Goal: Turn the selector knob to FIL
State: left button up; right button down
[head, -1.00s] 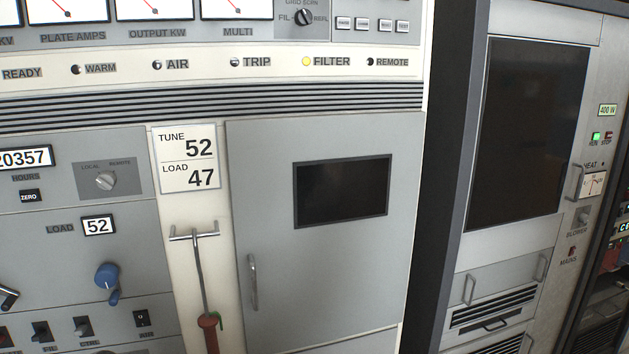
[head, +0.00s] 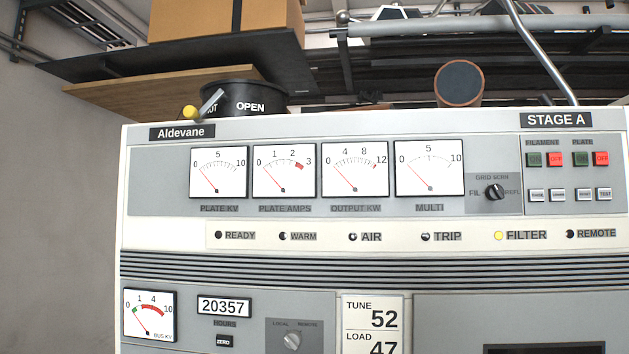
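The selector knob (head: 494,192) is a small black rotary knob on the upper panel of the rack, right of the MULTI meter (head: 429,168). Its labels read FIL at left, GRID SCRN above and REFL at right. The knob's exact pointing is too small to tell for sure. Neither of my grippers shows in the head view, and nothing touches the knob.
Red and green FILAMENT and PLATE buttons (head: 555,159) and several small push buttons (head: 570,195) sit close right of the knob. A lamp row lies below, with FILTER (head: 499,236) lit yellow. A grey LOCAL/REMOTE knob (head: 292,341) is lower down. A cardboard box (head: 190,20) is above.

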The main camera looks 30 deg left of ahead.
aim_at(494, 191)
jog(key=i+l+u, duration=0.15)
jog(key=l+u, duration=0.15)
jog(key=l, duration=1)
jog(key=l+u, duration=0.3)
jog(key=l, duration=1)
